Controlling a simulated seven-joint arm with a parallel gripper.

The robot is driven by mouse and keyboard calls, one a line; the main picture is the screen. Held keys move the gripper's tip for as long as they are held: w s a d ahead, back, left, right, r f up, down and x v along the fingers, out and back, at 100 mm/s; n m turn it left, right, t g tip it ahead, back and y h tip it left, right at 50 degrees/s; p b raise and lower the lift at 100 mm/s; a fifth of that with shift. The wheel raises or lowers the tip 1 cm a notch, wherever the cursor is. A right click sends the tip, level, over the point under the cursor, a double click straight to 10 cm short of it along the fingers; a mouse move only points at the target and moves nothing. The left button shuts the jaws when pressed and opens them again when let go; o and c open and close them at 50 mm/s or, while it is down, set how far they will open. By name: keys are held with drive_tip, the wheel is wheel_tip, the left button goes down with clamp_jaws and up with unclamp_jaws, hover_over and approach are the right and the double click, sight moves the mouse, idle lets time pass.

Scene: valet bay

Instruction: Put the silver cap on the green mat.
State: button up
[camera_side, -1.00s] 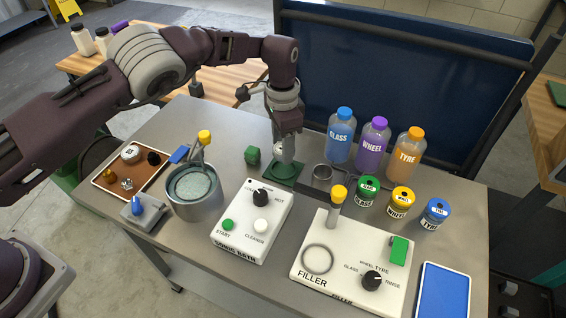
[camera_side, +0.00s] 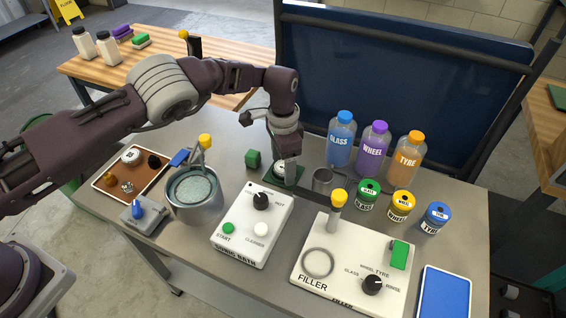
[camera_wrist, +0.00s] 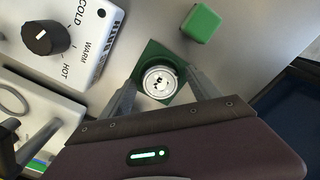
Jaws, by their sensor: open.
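The silver cap (camera_wrist: 160,82), round with a pale top bearing dark marks, lies on the green mat (camera_wrist: 151,53) in the wrist view. My gripper (camera_wrist: 162,80) is open, one finger on each side of the cap. In the side view my gripper (camera_side: 287,170) is low over the green mat (camera_side: 297,181), and the cap (camera_side: 280,168) shows partly behind a finger. Whether the fingers touch the cap I cannot tell.
A green block (camera_side: 253,158) stands left of the mat and a metal cup (camera_side: 322,181) right of it. Bottles (camera_side: 374,150) stand behind. The sonic bath box (camera_side: 250,228) and filler (camera_side: 340,265) are in front. A brown tray (camera_side: 113,193) holds small parts at left.

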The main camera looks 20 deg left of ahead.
drive_tip(key=shift+r, duration=0.1)
wheel_tip(320, 180, up, 11)
wheel_tip(320, 180, up, 16)
drive_tip(key=n+t+h, duration=0.1)
drive_tip(key=n, duration=0.3)
hover_over(283, 167)
drive_tip(key=s+a, duration=0.4)
drive_tip(key=a, duration=0.4)
drive_tip(key=s+a+r+n+t+h, duration=0.1)
drive_tip(key=s+a+r+n+t, duration=0.1)
drive_tip(key=s+a+r, duration=0.5)
drive_tip(key=s+a+f+n+t+y, duration=0.1)
drive_tip(key=s, duration=1.2)
drive_tip(key=s+a+f+n+t+y, duration=0.1)
drive_tip(key=s+a+n, duration=0.1)
drive_tip(key=s, duration=1)
drive_tip(key=shift+s+f+t, duration=0.25)
drive_tip(key=shift+s+t, duration=0.05)
drive_tip(key=shift+s, duration=0.1)
